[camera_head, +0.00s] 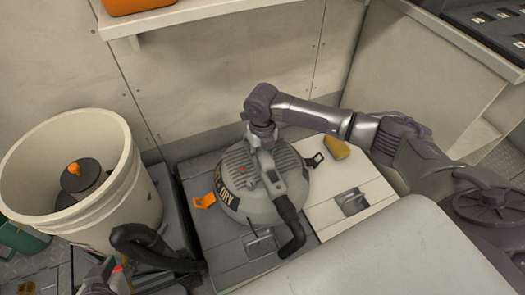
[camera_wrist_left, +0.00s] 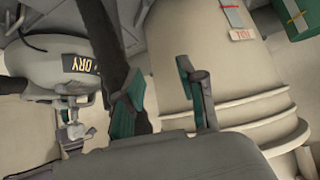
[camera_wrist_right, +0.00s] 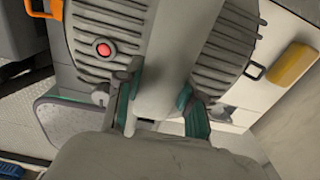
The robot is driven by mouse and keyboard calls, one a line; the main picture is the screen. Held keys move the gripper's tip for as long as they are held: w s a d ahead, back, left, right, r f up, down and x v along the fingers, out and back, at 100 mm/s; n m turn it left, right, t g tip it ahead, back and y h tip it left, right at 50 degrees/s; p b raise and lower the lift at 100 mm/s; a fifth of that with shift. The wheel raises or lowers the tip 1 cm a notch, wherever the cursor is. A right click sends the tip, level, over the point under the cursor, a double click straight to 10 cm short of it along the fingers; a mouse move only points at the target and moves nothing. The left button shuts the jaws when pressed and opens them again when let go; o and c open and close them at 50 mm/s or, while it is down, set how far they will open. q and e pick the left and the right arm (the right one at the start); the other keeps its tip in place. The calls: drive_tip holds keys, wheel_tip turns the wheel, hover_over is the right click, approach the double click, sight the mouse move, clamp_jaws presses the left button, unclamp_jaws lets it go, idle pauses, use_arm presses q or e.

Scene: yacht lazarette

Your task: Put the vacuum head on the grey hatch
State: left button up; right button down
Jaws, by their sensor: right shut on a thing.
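The vacuum head (camera_head: 250,205) is a grey ribbed dome with a "DRY" label, a red button and a black hose stub. In the head view it is over the grey hatch (camera_head: 222,262), and its right side overlaps the pale hatch beside it. I cannot tell whether it rests there or hangs just above. My right gripper (camera_head: 262,135) is shut on its top handle, seen closely in the right wrist view (camera_wrist_right: 160,100). My left gripper (camera_head: 108,275) is low at the left, beside the white drum; in the left wrist view (camera_wrist_left: 165,105) its fingers are apart and empty.
The open white drum (camera_head: 135,205) stands at the left with a dark orange-topped part inside. A dark hose-like curve (camera_head: 150,245) lies before it. A yellow block (camera_head: 336,148) sits on the pale hatch (camera_head: 375,185). A shelf (camera_head: 200,12) juts from the back wall.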

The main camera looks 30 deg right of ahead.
drive_tip(key=shift+w+f, duration=0.1)
drive_tip(key=shift+f, duration=0.15)
use_arm(q)
drive_tip(key=shift+w+d+r+t, duration=0.25)
drive_tip(key=shift+w+r+t, duration=0.3)
drive_tip(key=shift+w, duration=0.1)
use_arm(e)
drive_tip(key=c, duration=1.1)
unclamp_jaws()
drive_tip(key=shift+f, duration=0.25)
drive_tip(key=shift+c, duration=0.2)
drive_tip(key=o, duration=0.4)
drive_tip(key=shift+r, duration=0.1)
